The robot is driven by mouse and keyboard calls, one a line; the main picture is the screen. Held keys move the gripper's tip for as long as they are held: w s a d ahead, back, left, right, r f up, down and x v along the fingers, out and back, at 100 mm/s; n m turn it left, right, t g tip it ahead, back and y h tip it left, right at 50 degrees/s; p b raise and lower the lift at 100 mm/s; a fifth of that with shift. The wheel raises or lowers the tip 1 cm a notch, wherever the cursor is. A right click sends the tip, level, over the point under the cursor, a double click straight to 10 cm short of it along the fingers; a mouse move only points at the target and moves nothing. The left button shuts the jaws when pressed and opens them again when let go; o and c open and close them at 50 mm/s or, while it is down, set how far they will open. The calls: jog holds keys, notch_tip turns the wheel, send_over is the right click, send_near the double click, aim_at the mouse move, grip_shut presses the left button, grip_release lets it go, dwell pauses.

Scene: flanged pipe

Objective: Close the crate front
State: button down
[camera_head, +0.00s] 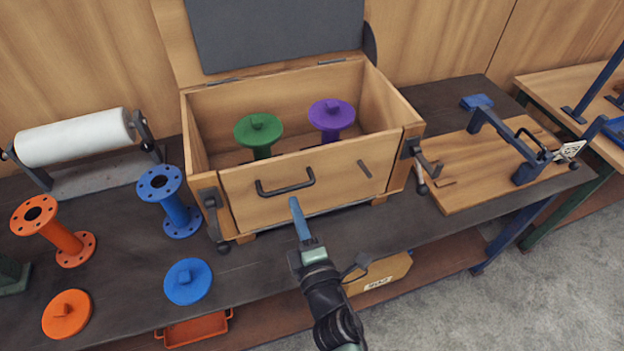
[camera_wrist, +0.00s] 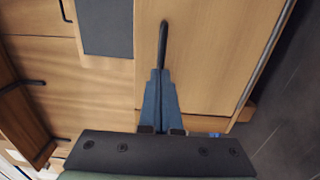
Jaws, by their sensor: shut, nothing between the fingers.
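The wooden crate (camera_head: 192,140) stands on the dark bench with its lid (camera_head: 275,30) raised. Its front panel (camera_head: 335,180) stands upright between the two side posts; I cannot tell whether it sits fully flush. A dark bar handle (camera_head: 285,187) is on the panel; a dark bar, probably this handle, shows in the wrist view (camera_wrist: 163,40). Dark latches hang at the left corner (camera_head: 213,212) and right corner (camera_head: 412,160). My gripper (camera_head: 296,206) is shut and empty, its blue fingers just in front of the panel below the handle. They also show in the wrist view (camera_wrist: 160,85).
A green capped pipe (camera_head: 258,132) and a purple one (camera_head: 331,116) stand inside the crate. Blue (camera_head: 172,205) and orange (camera_head: 58,235) flanged pipes, with loose blue (camera_head: 188,281) and orange (camera_head: 67,314) caps, are left. A clamp board (camera_head: 480,175) lies right of the crate.

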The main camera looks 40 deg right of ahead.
jog(key=shift+w+d+r+p, duration=0.15)
jog(key=shift+w+r+p, duration=0.3)
jog(key=shift+w, duration=0.1)
jog(key=shift+w+d+r+p, duration=0.1)
jog(key=shift+w+r+p, duration=0.2)
jog(key=shift+w+p, duration=0.2)
jog(key=shift+w+r, duration=0.1)
jog(key=shift+r, duration=0.05)
